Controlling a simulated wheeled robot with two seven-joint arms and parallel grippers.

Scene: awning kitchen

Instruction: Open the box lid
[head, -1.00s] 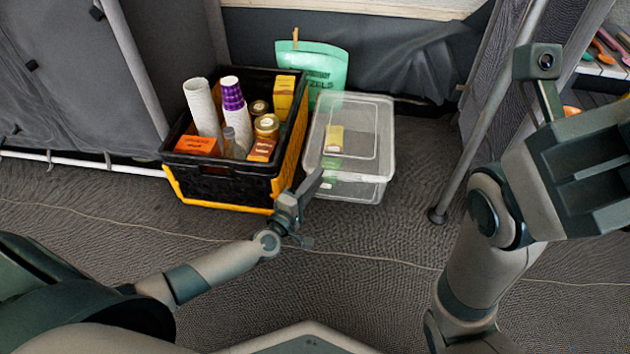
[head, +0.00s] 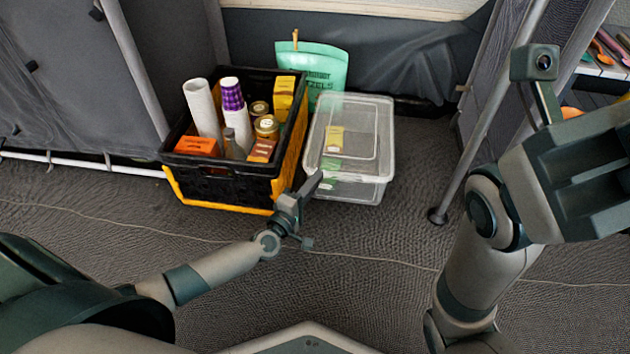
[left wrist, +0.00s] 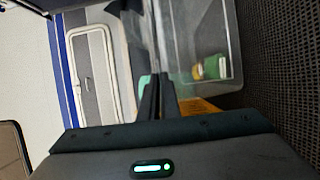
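The clear plastic box (head: 340,188) stands on the floor right of the black crate, with its clear lid (head: 365,120) lying on top. A small yellow thing and a green thing show through it. The box wall also shows in the left wrist view (left wrist: 222,30). My left gripper (head: 315,182) is at the box's front left corner, beside the lid rim. Its two fingers (left wrist: 158,95) look closed together with nothing visible between them; whether they touch the box is unclear. My right gripper (head: 595,175) is raised at the right, far from the box, its fingertips not clearly shown.
The black and yellow crate (head: 225,188) stands close on the left, holding cups, jars and small boxes. A green pouch (head: 318,68) stands behind the box. A tent pole (head: 470,140) stands to the right. The floor in front is clear except for a thin cord.

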